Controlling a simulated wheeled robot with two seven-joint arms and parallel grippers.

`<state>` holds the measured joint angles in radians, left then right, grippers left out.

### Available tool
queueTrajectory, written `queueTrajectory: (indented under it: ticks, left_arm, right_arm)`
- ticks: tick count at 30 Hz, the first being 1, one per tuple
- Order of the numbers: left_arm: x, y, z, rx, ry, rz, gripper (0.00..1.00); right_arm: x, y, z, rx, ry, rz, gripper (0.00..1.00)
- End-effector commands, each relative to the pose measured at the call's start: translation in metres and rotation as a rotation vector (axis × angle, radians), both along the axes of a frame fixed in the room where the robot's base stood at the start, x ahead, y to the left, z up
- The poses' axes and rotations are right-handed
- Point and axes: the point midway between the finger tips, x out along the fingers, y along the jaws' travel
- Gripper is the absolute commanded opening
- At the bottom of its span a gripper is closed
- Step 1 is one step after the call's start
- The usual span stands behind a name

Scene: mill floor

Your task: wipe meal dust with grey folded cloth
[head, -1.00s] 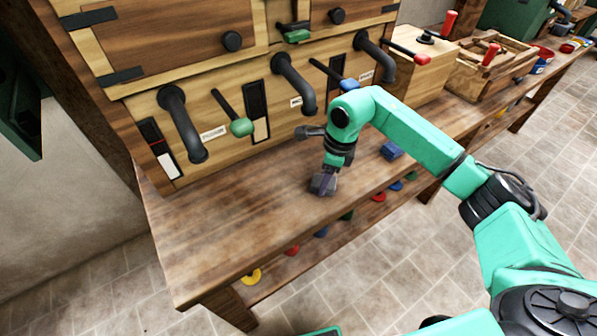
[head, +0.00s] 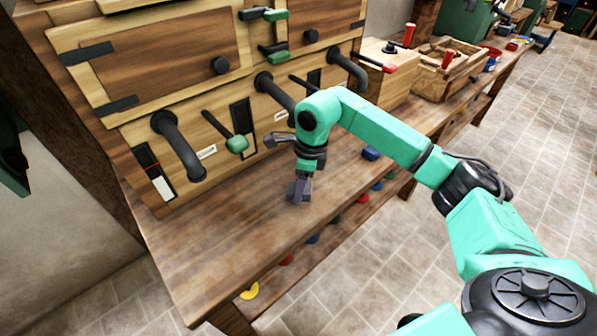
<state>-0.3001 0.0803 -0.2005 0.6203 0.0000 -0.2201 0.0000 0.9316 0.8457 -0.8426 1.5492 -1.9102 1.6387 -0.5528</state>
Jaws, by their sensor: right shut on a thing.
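My right gripper (head: 301,186) points down at the wooden bench top (head: 225,255), near its front edge. It is shut on a small grey-purple thing, which looks like the grey folded cloth (head: 299,196). The cloth is low, at or just above the bench top; I cannot tell if it touches. Its upper part is hidden by the fingers. No distinct patch of meal dust can be made out; the bench top shows only uneven lighter and darker areas. My left gripper is not in view.
A wooden cabinet with dark spouts (head: 180,148) and a green-knobbed lever (head: 236,144) stands behind the bench top. A blue block (head: 371,153) lies to the gripper's right. Wooden boxes (head: 448,78) stand farther right. The left bench end is clear.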

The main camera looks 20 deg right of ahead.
Motion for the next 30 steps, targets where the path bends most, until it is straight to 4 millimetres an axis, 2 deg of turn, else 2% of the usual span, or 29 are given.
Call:
queueTrajectory:
  ticks: [3,12,30]
  left_arm:
    - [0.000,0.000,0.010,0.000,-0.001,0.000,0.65]
    - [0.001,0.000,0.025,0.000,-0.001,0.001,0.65]
    - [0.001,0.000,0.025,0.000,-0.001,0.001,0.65]
  right_arm:
    - [0.000,-0.002,0.015,0.000,-0.001,-0.001,0.07]
    - [-0.001,-0.006,0.038,0.000,-0.002,-0.005,0.07]
    - [-0.001,-0.007,0.039,0.000,-0.001,-0.006,0.07]
